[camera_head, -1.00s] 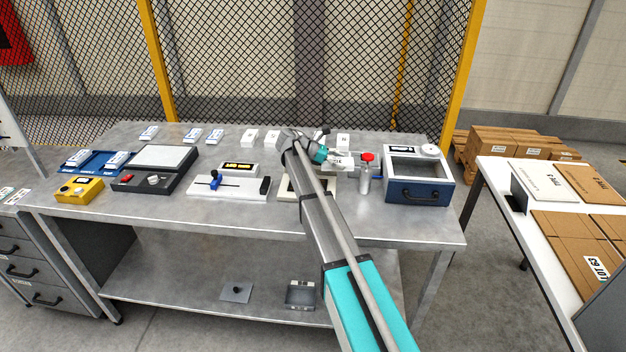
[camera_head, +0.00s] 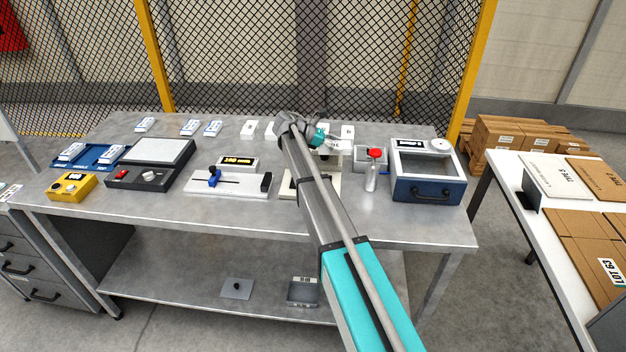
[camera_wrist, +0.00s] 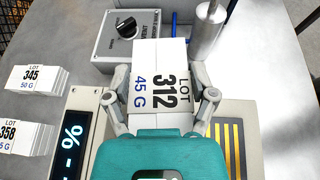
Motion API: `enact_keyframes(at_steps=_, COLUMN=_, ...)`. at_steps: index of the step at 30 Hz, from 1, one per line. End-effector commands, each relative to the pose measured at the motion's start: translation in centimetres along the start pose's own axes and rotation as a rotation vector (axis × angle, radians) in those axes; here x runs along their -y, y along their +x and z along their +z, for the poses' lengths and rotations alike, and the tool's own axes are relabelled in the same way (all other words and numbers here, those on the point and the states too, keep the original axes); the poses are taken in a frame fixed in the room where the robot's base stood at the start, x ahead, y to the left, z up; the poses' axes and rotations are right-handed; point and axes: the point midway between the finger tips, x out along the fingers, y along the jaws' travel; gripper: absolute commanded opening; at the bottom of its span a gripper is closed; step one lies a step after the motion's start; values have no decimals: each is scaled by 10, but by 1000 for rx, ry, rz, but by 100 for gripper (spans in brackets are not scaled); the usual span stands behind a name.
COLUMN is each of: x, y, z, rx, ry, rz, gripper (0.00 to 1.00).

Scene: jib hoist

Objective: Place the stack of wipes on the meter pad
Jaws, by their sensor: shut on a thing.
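My gripper (camera_wrist: 163,88) is shut on a white stack of wipes (camera_wrist: 158,70) labelled LOT 312, 45 G, with a finger on each side. The meter pad (camera_wrist: 238,120), a pale plate with yellow stripes, lies to the right of the stack in the wrist view; part of it is hidden under my gripper. The meter's display (camera_wrist: 72,140), showing dashes and %, is to the left. In the head view my arm covers most of the pad, whose pale edge (camera_head: 288,187) shows, and my gripper (camera_head: 322,142) is over the bench. I cannot tell the stack's height above the pad.
A grey box with a black knob (camera_wrist: 127,35) and a metal cylinder (camera_wrist: 207,30) with a red top (camera_head: 375,153) stand close beyond the stack. Other stacks, LOT 345 (camera_wrist: 36,78) and LOT 358 (camera_wrist: 25,135), lie left. A blue drawer unit (camera_head: 428,185) stands right.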

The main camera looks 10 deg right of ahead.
Motion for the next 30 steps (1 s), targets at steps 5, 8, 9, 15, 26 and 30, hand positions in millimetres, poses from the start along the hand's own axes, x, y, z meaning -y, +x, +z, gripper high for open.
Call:
enact_keyframes(at_steps=5, x=-1, y=8, z=3, rx=0, ry=4, rz=-10, gripper=25)
enact_keyframes(at_steps=8, x=-1, y=10, z=4, rx=0, ry=5, rz=-13, gripper=25)
enact_keyframes(at_steps=9, x=0, y=11, z=5, rx=0, ry=5, rz=-13, gripper=25)
enact_keyframes(at_steps=15, x=12, y=14, z=10, rx=-4, ry=-7, rz=17, gripper=25)
enact_keyframes(at_steps=26, x=79, y=16, z=34, rx=-18, ry=-107, rz=250, gripper=25)
enact_keyframes(at_steps=30, x=111, y=12, z=44, rx=-18, ry=-159, rz=377, gripper=25)
